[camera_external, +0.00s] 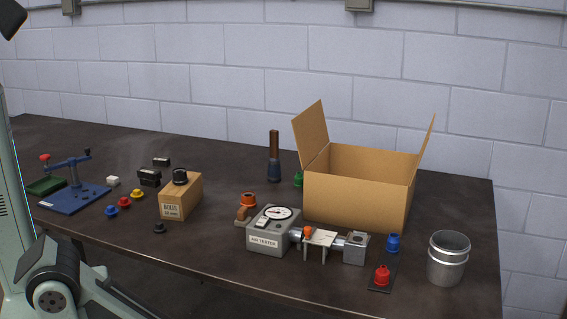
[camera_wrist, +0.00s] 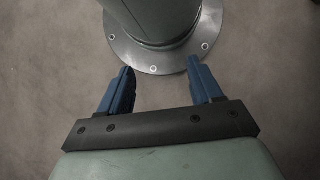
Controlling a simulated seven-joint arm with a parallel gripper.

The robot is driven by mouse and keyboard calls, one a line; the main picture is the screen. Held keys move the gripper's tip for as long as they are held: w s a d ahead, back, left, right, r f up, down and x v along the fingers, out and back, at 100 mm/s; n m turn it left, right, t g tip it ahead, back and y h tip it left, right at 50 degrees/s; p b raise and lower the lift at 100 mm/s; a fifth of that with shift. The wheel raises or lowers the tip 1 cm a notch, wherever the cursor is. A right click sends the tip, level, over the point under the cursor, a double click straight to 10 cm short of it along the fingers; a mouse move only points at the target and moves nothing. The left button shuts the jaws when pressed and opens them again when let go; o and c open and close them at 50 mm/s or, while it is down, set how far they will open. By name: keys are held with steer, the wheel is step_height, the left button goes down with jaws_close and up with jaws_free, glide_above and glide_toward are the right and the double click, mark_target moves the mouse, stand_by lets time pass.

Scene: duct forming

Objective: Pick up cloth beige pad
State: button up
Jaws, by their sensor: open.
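My gripper (camera_wrist: 159,68) shows in the wrist view with its two blue fingers wide apart and nothing between them. It points down at bare floor and a round metal base plate. It is not visible in the external view, so it is away from the table items. I cannot surely make out a cloth beige pad. A pale beige flat piece (camera_external: 320,237) lies on a small stand between the grey hub tester (camera_external: 270,240) and a grey block (camera_external: 355,248). An orange knob stands at its left edge. Whether this piece is cloth is too small to tell.
An open cardboard box (camera_external: 355,195) stands behind the tester. A metal can (camera_external: 447,262) is at the right front. A bolts box (camera_external: 180,196), several coloured knobs and a blue fixture (camera_external: 75,198) are to the left. The dark table (camera_external: 230,170) has free room at back left.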

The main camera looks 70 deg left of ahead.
steer(key=shift+o, duration=1.1)
